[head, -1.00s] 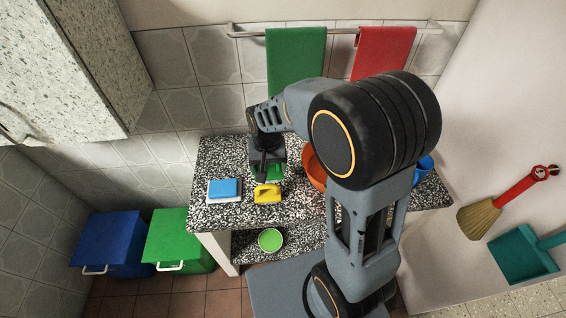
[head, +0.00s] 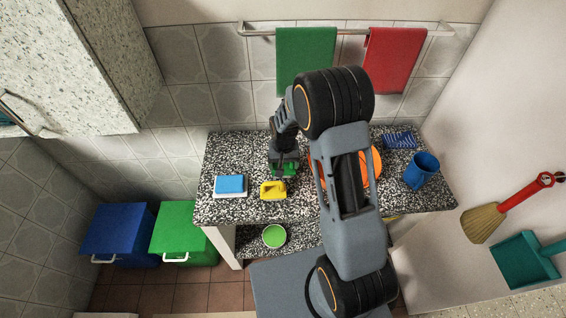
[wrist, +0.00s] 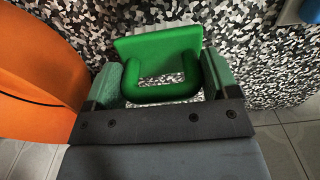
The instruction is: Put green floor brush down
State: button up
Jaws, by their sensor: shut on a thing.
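The green floor brush (head: 290,169) is at the back of the speckled counter (head: 235,206), behind and slightly right of a yellow brush (head: 273,190). My gripper (head: 284,166) points down at it, shut on it. In the wrist view the green brush (wrist: 160,48) lies between the two fingers (wrist: 163,85), its flat plate and curved handle showing. Speckled counter shows around and through the handle. Whether its underside touches the counter I cannot tell.
A blue sponge (head: 229,184) on a white tray lies left. An orange dish (head: 373,162), partly hidden by my arm, is close on the right, with a blue mug (head: 421,170) and blue brush (head: 400,140) beyond. Towels (head: 306,60) hang behind. Bare counter lies between sponge and gripper.

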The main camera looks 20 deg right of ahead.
jog(key=shift+f, duration=0.15)
jog(key=shift+f, duration=0.15)
jog(key=o, duration=0.8)
